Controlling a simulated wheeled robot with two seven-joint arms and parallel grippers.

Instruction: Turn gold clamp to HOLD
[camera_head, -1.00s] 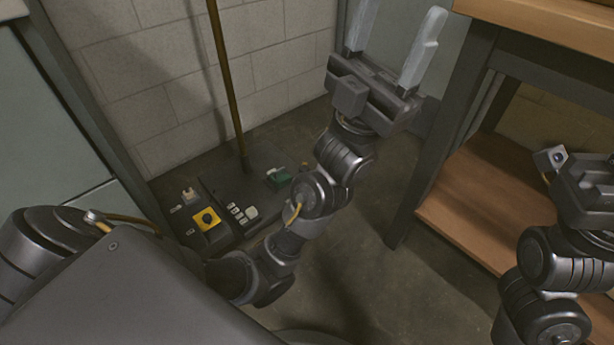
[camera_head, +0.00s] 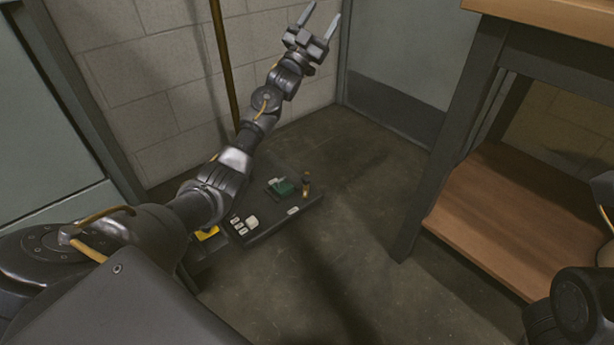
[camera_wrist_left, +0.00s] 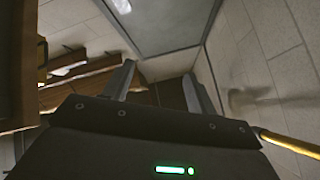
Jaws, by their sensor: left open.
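A gold-brown pole (camera_head: 226,75) rises beside the wall behind a dark base plate (camera_head: 262,232) on the floor. It also shows as a yellow rod in the left wrist view (camera_wrist_left: 290,144). I cannot make out a gold clamp or a HOLD mark. A small gold-brown cylinder (camera_head: 306,186) stands at the plate's right end. My left gripper (camera_head: 319,20) is open and empty, raised up and right of the pole; its two fingers point upward in the head view. The left wrist view shows the fingers apart (camera_wrist_left: 158,76). Only an edge of my right gripper (camera_head: 603,188) shows.
On the plate are a green block (camera_head: 284,187) and several pale buttons. A yellow block (camera_head: 208,233) is mostly hidden by my left arm. A wooden workbench with a lower shelf (camera_head: 500,205) stands at right. The floor between is clear.

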